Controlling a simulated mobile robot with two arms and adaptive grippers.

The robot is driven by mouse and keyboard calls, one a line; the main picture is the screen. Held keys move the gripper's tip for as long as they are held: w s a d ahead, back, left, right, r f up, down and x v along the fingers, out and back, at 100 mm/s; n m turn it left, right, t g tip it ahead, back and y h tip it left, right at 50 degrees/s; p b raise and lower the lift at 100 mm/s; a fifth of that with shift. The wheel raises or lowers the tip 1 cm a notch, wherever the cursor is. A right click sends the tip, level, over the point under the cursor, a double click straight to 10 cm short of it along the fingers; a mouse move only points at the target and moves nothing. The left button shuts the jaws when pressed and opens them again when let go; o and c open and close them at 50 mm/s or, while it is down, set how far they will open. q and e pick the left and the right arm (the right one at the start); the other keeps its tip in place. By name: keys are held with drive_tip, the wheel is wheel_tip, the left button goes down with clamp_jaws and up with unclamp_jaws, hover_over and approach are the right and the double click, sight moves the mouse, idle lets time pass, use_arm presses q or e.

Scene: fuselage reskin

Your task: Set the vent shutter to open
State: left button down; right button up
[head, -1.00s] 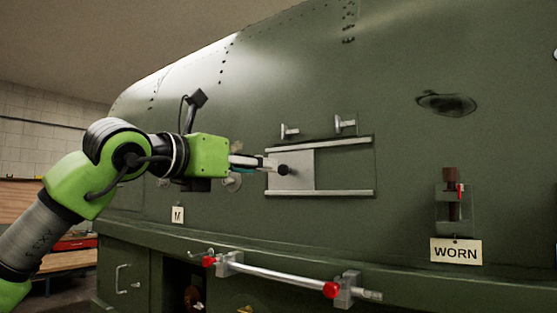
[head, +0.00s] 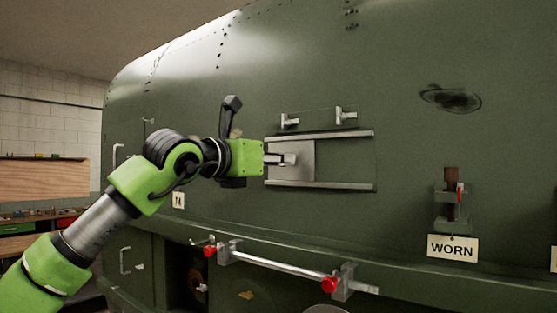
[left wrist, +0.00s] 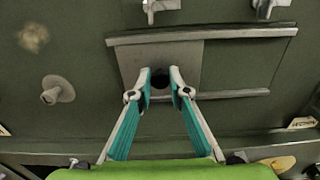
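The vent shutter is a grey plate (head: 299,172) between two horizontal rails on the green fuselage, at the left end of the rails. My right gripper is not in view.
Two small metal brackets (head: 345,115) stick out above the upper rail (head: 340,135). Below is a metal bar (head: 275,272) with red ends. A latch (head: 452,205) with a WORN tag (head: 452,248) is at the right. The panel right of the plate (head: 345,163) is clear.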

sight(303, 163)
use_arm(q)
drive_tip(key=shift+s+d+f+b, duration=0.2)
drive_tip(key=shift+s+d+b, duration=0.45)
drive_tip(key=shift+b, duration=0.3)
drive_tip(key=shift+s+d+f+b, duration=0.15)
drive_tip(key=shift+s+d+b, duration=0.25)
drive_tip(key=shift+d+b, duration=0.45)
drive_tip(key=s+d+b, duration=0.1)
drive_tip(key=d, duration=0.1)
drive_tip(key=s+d+b, duration=0.1)
drive_tip(key=s+d, duration=0.1)
drive_tip(key=s+d+b, duration=0.1)
drive_tip(key=d+b, duration=0.1)
drive_tip(key=shift+s+r, duration=0.2)
drive_tip(key=shift+s, duration=0.05)
drive_tip(key=shift+s+d+r, duration=0.15)
drive_tip(key=shift+s+d, duration=0.1)
drive_tip(key=shift+d, duration=0.1)
drive_tip(key=shift+a, duration=0.1)
drive_tip(key=shift+w, duration=0.1)
drive_tip(key=c, duration=1.9)
unclamp_jaws()
drive_tip(key=shift+d, duration=0.2)
drive_tip(key=shift+a, duration=0.1)
